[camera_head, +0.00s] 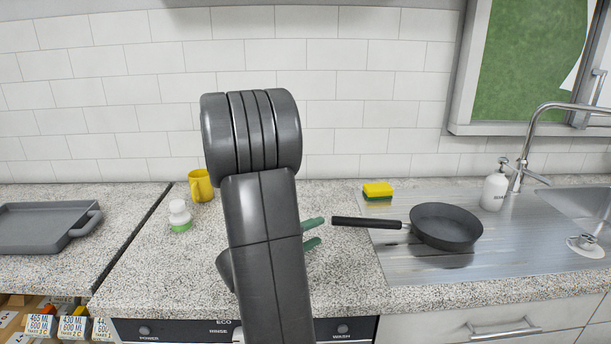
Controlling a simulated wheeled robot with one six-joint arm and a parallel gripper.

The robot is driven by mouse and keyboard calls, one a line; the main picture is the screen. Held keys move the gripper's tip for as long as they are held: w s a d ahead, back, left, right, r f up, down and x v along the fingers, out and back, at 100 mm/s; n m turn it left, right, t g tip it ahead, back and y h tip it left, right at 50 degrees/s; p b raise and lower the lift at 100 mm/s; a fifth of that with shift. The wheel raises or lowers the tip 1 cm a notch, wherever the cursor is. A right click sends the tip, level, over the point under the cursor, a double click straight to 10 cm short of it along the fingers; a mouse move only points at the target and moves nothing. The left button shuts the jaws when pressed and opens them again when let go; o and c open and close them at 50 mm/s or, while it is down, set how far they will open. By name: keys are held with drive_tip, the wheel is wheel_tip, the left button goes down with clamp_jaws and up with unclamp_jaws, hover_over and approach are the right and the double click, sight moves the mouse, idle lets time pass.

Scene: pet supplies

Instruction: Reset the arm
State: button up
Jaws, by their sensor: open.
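My dark grey arm rises through the middle of the view and hides part of the counter behind it. My gripper (319,232) shows only as two green fingertips at the right side of the arm. The fingertips are apart with nothing seen between them, and they point right. The rest of the gripper is hidden behind the arm. The tips are just left of the handle of a black frying pan (445,226). I cannot tell how high they are above the counter.
The pan rests on the metal drainboard (400,265). A yellow-green sponge (378,192), white dispenser (494,188) and faucet (520,150) are behind it. A yellow mug (200,186) and white-green bottle (179,214) stand left of my arm. A grey tray (40,225) lies far left.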

sight(337, 222)
drive_tip(key=p+x, duration=0.1)
drive_tip(key=x, duration=1)
drive_tip(key=shift+p, duration=0.3)
drive_tip(key=shift+s+f+b, duration=0.1)
drive_tip(key=shift+f+b, duration=0.1)
drive_tip(key=shift+b, duration=0.2)
drive_tip(key=shift+a+r+p, duration=0.1)
drive_tip(key=shift+r+p, duration=0.15)
drive_tip(key=shift+p, duration=0.1)
drive_tip(key=shift+s, duration=0.1)
